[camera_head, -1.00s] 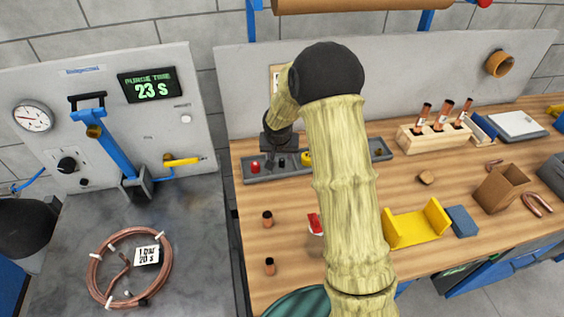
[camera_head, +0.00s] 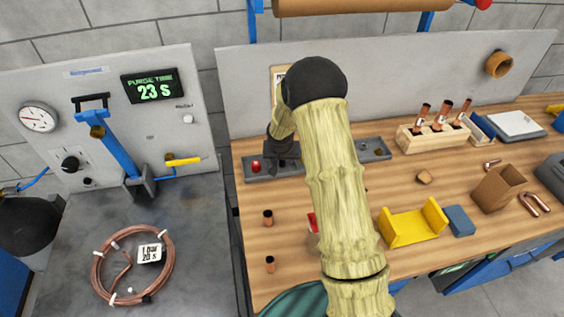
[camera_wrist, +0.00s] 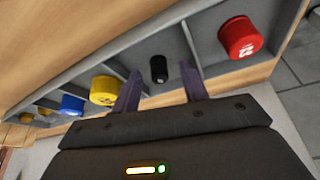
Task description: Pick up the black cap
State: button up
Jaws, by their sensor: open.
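The black cap (camera_wrist: 158,69) is a small dark cylinder lying in a compartment of the grey tray (camera_wrist: 205,35) in the wrist view. My gripper (camera_wrist: 161,74) is open, with one finger on each side of the cap in that view. The fingers look apart from the cap; how far above it they are I cannot tell. In the head view my gripper (camera_head: 283,158) is over the left part of the grey tray (camera_head: 318,165), and my arm hides the cap and the middle of the tray.
In the wrist view a red cap (camera_wrist: 240,37) sits in the compartment to the right, a yellow cap (camera_wrist: 104,90) and a blue cap (camera_wrist: 72,105) to the left. Tray dividers stand close to the fingers. The back panel (camera_head: 400,80) rises behind the tray.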

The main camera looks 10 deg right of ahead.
aim_at(282, 161)
grip_shut()
jog(key=shift+w+r, duration=0.1)
dwell(0.3)
notch_tip(282, 161, up, 10)
jog(key=b, duration=0.1)
dwell(0.3)
dwell(0.6)
